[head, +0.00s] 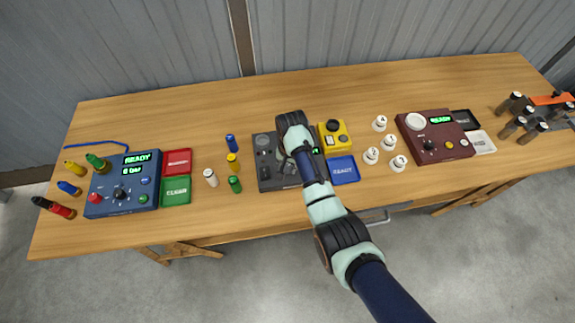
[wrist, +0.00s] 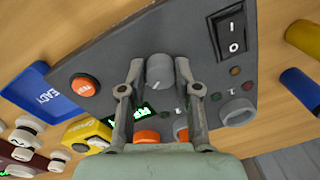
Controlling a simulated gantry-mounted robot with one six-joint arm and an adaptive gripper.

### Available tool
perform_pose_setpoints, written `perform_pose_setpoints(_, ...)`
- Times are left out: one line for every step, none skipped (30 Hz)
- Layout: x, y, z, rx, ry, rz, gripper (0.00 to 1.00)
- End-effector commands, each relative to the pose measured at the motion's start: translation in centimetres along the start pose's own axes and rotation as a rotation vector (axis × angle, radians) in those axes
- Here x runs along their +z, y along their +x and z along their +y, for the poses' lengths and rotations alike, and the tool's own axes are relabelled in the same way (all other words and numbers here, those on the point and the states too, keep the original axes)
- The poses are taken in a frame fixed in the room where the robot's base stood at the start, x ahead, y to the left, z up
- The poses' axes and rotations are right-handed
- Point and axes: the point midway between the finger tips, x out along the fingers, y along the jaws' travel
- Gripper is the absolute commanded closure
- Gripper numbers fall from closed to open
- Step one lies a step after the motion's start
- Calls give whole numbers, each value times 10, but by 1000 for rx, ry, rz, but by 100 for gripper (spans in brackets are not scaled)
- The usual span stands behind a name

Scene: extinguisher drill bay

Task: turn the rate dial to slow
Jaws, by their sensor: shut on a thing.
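The dark grey console (head: 268,176) lies at the middle of the table in the head view, partly covered by my arm. In the wrist view its grey round dial (wrist: 160,72), which I take for the rate dial, stands between my fingertips. A pale pointer mark shows on the dial's top, but I cannot read any setting marks around it. My gripper (wrist: 160,66) is shut on the dial, one finger on each side. In the head view the dial and fingertips are hidden behind my wrist.
In the wrist view, the same console (wrist: 110,62) carries a red button (wrist: 84,88), a black rocker switch (wrist: 231,34) and a grey ring-shaped part (wrist: 238,112). A yellow box (head: 334,140) and blue tray (head: 344,170) lie close to its right. Small bottles (head: 233,162) stand left.

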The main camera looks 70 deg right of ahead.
Motion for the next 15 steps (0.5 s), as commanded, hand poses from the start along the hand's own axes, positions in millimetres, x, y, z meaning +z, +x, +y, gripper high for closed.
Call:
perform_pose_setpoints(0,-2,0,0,-13,-1,100)
perform_pose_setpoints(0,-2,0,0,-26,-1,100)
perform_pose_setpoints(0,-2,0,0,-44,-3,100)
perform_pose_setpoints(0,-3,0,0,-61,-4,100)
perform_pose_setpoints(0,-3,0,1,-78,-5,100)
perform_pose_setpoints(0,-3,0,1,-105,-7,100)
perform_pose_setpoints(0,-3,0,0,-127,-7,100)
perform_pose_setpoints(-1,-4,0,0,-149,-8,100)
perform_pose_setpoints(-1,-4,0,0,-182,-10,100)
perform_pose_setpoints(-1,-4,0,0,-207,-12,100)
perform_pose_setpoints(-1,-4,0,0,-234,-13,100)
perform_pose_setpoints(-1,-4,0,0,-271,-14,100)
perform_pose_setpoints(-1,-4,0,0,-299,-15,100)
perform_pose_setpoints(-1,-4,0,0,-328,-16,100)
perform_pose_setpoints(-1,-4,0,0,-366,-18,100)
